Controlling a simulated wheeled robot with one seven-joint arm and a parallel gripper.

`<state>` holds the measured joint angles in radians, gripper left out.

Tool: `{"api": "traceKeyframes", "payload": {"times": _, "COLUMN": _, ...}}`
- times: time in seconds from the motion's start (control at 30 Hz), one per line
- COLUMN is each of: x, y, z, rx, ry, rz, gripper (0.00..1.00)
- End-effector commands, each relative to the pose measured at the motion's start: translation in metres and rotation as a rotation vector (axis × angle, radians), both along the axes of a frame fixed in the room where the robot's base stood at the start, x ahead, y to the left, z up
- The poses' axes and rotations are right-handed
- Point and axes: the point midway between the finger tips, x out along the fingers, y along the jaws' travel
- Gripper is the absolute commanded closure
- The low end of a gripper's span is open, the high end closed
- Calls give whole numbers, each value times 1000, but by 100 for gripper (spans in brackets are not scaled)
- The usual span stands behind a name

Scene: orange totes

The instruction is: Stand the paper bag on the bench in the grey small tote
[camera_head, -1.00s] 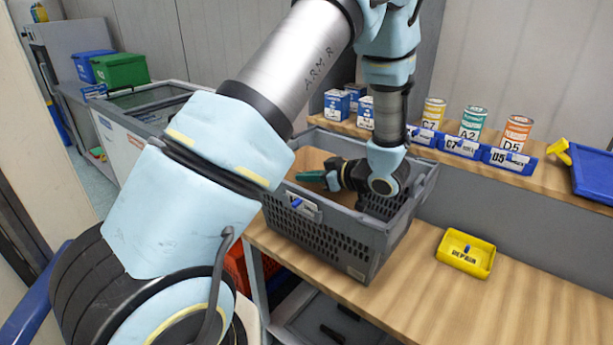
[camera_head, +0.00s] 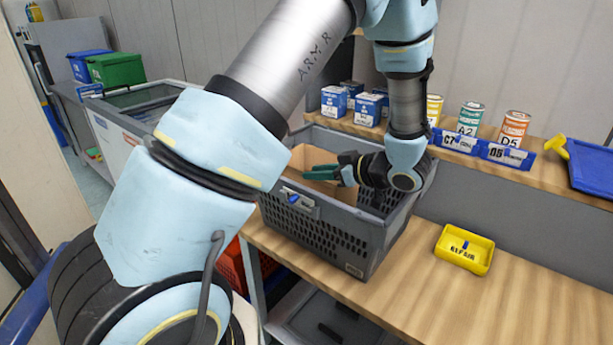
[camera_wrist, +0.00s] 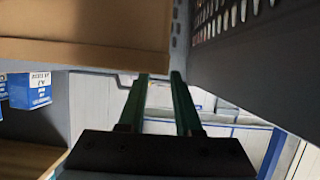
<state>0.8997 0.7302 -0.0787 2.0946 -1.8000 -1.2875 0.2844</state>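The brown paper bag (camera_head: 339,192) is inside the grey small tote (camera_head: 318,231) on the bench, seemingly upright at the tote's left part. The tote walls and my gripper hide its lower part. In the wrist view the bag (camera_wrist: 85,40) fills the upper left, beside the tote's slotted wall (camera_wrist: 245,45). My gripper (camera_head: 325,173) reaches in sideways from the right at about the bag's top edge. Its green fingers (camera_wrist: 159,76) are apart, with a clear gap and nothing seen held between them. Whether a fingertip touches the bag I cannot tell.
A yellow tray (camera_head: 465,249) sits on the bench (camera_head: 440,295) right of the tote, with bare bench around it. Behind, a shelf holds blue-and-white boxes (camera_head: 334,102), cans (camera_head: 470,117) and blue label bins (camera_head: 482,148). A blue dustpan-like item (camera_head: 592,172) lies far right.

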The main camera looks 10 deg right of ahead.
Motion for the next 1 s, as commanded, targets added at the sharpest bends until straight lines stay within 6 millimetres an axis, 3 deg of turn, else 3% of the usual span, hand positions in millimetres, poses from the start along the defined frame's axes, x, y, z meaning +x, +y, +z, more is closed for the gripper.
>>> {"api": "traceKeyframes", "payload": {"times": 0.23, "x": -18, "y": -17, "z": 10, "rx": 0, "ry": 0, "rz": 0, "gripper": 67}}
{"api": "traceKeyframes", "payload": {"times": 0.63, "x": -20, "y": -18, "z": 15, "rx": 1, "ry": 1, "rz": 0, "gripper": 67}}
{"api": "traceKeyframes", "payload": {"times": 1.0, "x": -20, "y": -18, "z": 70, "rx": 1, "ry": 1, "rz": 0, "gripper": 67}}
